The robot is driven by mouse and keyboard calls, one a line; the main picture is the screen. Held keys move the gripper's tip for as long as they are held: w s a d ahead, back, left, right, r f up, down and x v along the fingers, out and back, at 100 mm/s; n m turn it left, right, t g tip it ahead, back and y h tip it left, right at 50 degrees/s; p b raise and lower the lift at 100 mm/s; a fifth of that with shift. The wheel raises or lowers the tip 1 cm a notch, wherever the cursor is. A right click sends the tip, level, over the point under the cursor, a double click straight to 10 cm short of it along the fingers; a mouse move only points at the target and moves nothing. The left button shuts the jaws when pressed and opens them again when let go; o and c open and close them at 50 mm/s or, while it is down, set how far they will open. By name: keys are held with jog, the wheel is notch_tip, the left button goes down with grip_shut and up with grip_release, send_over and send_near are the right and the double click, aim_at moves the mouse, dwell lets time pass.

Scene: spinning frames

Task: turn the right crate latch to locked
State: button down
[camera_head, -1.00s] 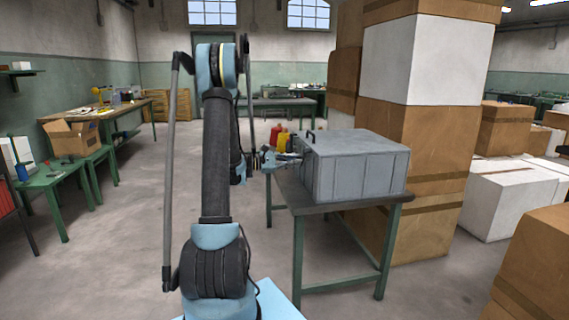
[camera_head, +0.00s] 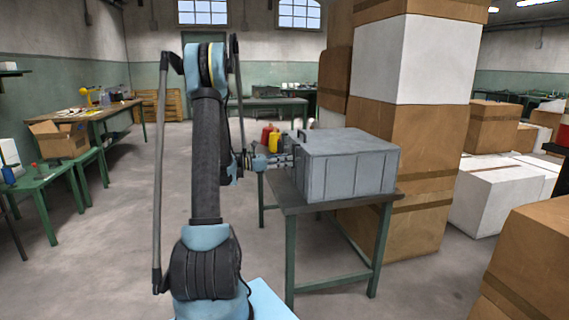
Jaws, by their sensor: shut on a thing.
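The grey crate (camera_head: 347,166) stands on a green-legged table (camera_head: 300,207) right of the middle, its ribbed side towards me. My gripper (camera_head: 287,161) is at the crate's left end, small in view and touching or almost touching it. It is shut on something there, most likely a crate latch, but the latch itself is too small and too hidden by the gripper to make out. Whether the latch is turned cannot be told. A dark handle-like part stands up at the crate's upper left edge.
A red and a yellow container (camera_head: 271,139) stand behind my gripper. Tall stacked cardboard boxes (camera_head: 427,140) rise close behind and right of the crate. Another box (camera_head: 530,262) is at the near right. The floor (camera_head: 110,235) to the left is open, with green workbenches beyond.

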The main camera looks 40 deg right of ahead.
jog(key=shift+s, duration=0.2)
jog(key=c, duration=1.6)
grip_release()
jog(key=shift+d, duration=0.1)
jog(key=shift+c, duration=0.2)
jog(key=shift+w, duration=0.15)
jog(key=v, duration=1.2)
jog(key=shift+f, duration=0.1)
